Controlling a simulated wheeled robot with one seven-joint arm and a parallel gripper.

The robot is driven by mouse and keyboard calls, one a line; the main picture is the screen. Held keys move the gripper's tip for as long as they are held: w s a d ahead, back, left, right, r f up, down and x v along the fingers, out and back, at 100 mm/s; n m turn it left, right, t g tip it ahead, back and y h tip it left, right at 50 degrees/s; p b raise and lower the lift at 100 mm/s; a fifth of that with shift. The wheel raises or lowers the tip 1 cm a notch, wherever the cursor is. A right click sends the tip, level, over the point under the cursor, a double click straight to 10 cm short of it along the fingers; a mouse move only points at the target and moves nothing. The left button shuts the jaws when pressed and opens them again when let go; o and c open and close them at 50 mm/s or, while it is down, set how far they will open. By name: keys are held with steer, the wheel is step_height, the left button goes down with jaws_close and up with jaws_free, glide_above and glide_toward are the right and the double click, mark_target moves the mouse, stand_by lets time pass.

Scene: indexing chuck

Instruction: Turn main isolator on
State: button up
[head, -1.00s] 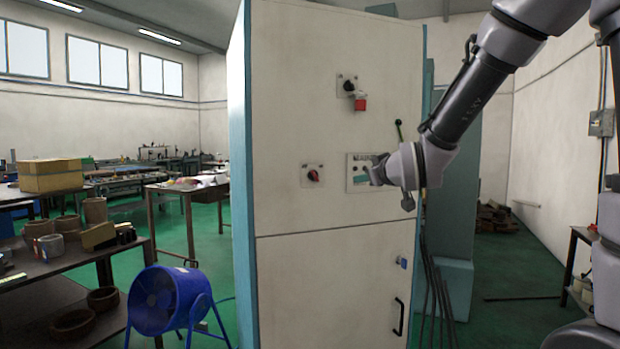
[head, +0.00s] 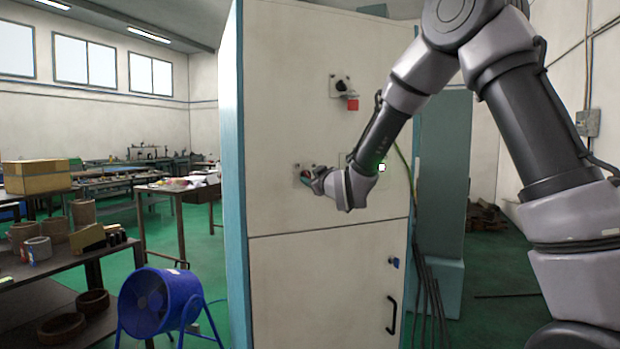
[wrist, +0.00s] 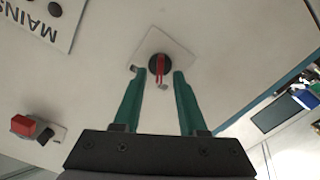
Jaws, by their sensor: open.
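A rotary switch (wrist: 160,64) with a red handle on a black disc sits on a small pale plate of the cabinet front. In the wrist view its handle points roughly along the fingers. My gripper (wrist: 160,76) is open, with one green finger on each side of the handle in that view. I cannot tell whether they touch it. In the head view my gripper (head: 315,182) partly hides this switch. A black knob (head: 342,86) with a red block (head: 352,104) hanging by it is higher on the cabinet. Which switch is labelled as the main isolator is not readable.
A plate lettered "MAINS" (wrist: 60,28) lies beside the switch, mostly hidden by my arm in the head view. The cabinet (head: 290,120) has a lower door with a black handle (head: 391,315). A blue fan (head: 158,300) stands left of it.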

steer(key=shift+w+a, duration=0.25)
steer(key=shift+w, duration=0.3)
jaws_close()
steer(key=shift+m, duration=0.3)
steer(key=m, duration=0.5)
steer(key=shift+d, duration=0.1)
steer(key=m, duration=0.6)
steer(key=shift+m, duration=0.3)
